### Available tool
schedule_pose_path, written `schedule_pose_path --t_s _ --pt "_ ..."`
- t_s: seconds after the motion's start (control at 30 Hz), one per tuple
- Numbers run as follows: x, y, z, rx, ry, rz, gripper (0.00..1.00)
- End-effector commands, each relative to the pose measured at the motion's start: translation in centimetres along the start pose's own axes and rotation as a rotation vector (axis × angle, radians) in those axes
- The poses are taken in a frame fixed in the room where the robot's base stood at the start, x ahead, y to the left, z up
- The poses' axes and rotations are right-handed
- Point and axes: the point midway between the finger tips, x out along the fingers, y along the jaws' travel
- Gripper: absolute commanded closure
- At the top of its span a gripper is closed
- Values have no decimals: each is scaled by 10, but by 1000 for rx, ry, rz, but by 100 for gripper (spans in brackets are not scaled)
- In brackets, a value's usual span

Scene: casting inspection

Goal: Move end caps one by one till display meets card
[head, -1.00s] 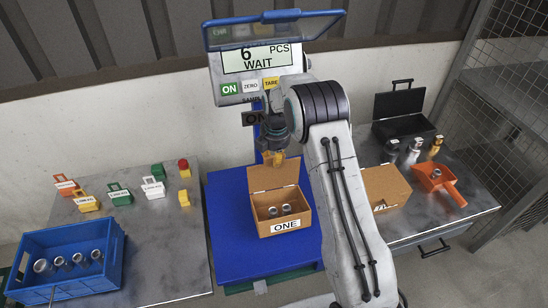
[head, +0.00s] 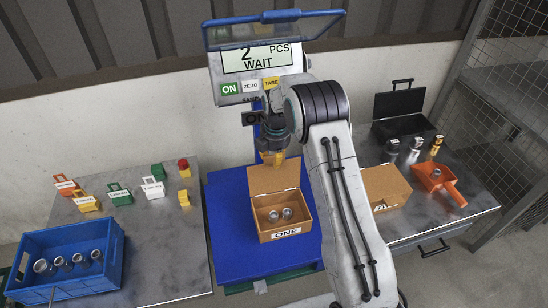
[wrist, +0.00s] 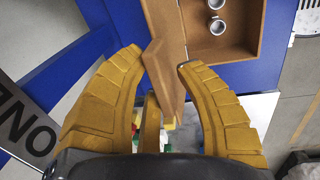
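The scale display (head: 257,57) reads 2 PCS and WAIT. In the wrist view the lid (wrist: 163,75) shows between the open fingers. Several end caps (head: 68,262) lie in the blue crate (head: 75,285), and one lies in the orange scoop (head: 455,195). A sign behind my gripper is partly hidden.
Coloured tagged blocks (head: 120,196) stand on the left table. A second cardboard box (head: 385,187), partly behind my arm, stands on the right table with small bottle-like weights (head: 413,150) and an open black case (head: 398,104). A wire mesh rack borders the right.

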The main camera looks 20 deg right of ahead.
Motion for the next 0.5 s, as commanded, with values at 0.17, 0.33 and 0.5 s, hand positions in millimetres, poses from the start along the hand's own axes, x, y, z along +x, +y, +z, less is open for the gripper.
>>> schedule_pose_path --t_s 0.17,0.33,0.5 --pt "-2 0 0 0 0 1 69" --pt "-18 1 0 0 0 3 69" --pt "-46 1 0 0 0 5 69"
